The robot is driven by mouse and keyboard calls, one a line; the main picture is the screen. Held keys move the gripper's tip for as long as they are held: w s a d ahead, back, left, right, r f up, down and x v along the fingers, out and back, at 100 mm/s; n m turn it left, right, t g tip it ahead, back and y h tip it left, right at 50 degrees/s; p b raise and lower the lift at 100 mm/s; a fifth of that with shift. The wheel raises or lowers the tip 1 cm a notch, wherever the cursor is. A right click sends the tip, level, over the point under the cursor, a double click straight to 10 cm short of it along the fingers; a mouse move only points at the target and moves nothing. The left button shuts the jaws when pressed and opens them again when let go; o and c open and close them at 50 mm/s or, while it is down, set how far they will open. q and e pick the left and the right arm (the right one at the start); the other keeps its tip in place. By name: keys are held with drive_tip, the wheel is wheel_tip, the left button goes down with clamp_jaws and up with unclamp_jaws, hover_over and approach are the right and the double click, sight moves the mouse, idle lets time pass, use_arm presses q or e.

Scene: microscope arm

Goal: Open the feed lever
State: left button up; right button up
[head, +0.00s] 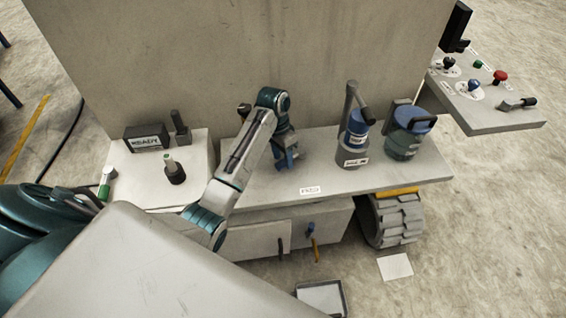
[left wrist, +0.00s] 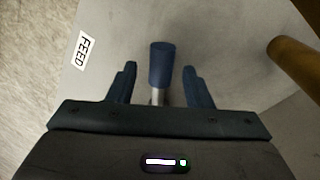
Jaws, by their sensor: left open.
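The feed lever (left wrist: 162,65) has a blue cylindrical grip on a silver shaft and shows in the left wrist view. It stands between the two blue fingers of my left gripper (head: 287,160), with a visible gap on each side. The gripper is open and I see no contact with the lever. A white label reading FEED (left wrist: 83,50) lies on the grey surface beside it; the label also shows in the head view (head: 310,190). In the head view my gripper and arm hide the lever. My right gripper is not in view.
On the grey bench (head: 335,182) a blue-topped canister (head: 353,150) and a larger one (head: 405,140) stand to the right. A black READY box (head: 146,137) is at the left. A brown cylinder (left wrist: 297,65) shows right of the lever in the wrist view. A tall grey panel (head: 240,55) rises behind.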

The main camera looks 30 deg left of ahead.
use_arm(q)
drive_tip(key=shift+f, duration=0.5)
drive_tip(key=shift+d, duration=0.1)
drive_tip(key=shift+c, duration=1.1)
clamp_jaws()
